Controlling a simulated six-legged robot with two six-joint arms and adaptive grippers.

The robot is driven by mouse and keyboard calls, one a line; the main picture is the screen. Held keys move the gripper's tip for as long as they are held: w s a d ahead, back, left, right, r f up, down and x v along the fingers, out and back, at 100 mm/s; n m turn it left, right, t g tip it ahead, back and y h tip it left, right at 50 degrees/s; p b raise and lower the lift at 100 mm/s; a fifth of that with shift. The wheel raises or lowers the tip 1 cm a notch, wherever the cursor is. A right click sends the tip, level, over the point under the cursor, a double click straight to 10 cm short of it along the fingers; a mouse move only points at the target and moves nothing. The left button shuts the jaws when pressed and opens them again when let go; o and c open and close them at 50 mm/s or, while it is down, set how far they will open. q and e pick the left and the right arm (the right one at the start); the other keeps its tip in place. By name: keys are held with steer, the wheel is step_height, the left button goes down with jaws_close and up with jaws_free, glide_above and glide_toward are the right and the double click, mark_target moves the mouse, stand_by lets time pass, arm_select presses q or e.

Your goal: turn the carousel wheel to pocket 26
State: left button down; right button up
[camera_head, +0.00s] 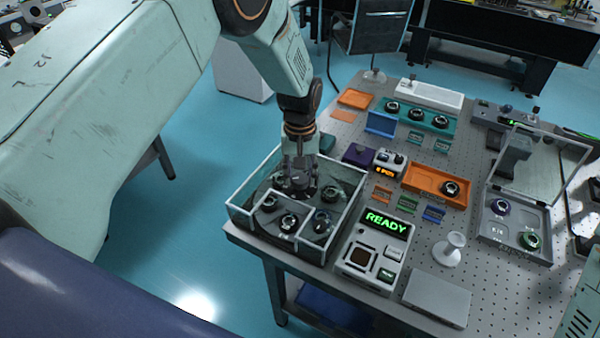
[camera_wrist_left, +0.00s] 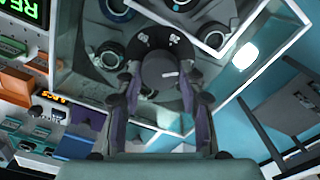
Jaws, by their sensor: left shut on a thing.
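The carousel wheel (camera_head: 268,217) lies inside a clear-walled case (camera_head: 240,215) at the table's left corner, with several dark ring-shaped parts in its pockets. My left gripper (camera_head: 300,190) points down into the case from above. In the left wrist view my left gripper (camera_wrist_left: 160,85) is shut on the dark round knob (camera_wrist_left: 160,70) at the wheel's hub. A white mark shows on the knob's top. Pocket numbers are too small to read. A small display box (camera_head: 386,169) with orange characters stands right of the case. My right gripper is not in view.
A device with a green READY display (camera_head: 386,224) stands right of the case. An open-lidded grey case (camera_head: 515,230) is at the far right.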

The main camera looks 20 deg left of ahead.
arm_select(q)
steer(key=shift+s+f+n, duration=0.1)
steer(key=shift+n, duration=1.1)
steer(key=shift+s+f+n, duration=0.1)
steer(key=shift+n, duration=3.7)
steer(key=c, duration=0.8)
jaws_free()
steer(key=shift+w+r, duration=0.1)
steer(key=shift+r, duration=0.05)
steer(key=shift+r, duration=0.15)
step_height(320, 180, up, 12)
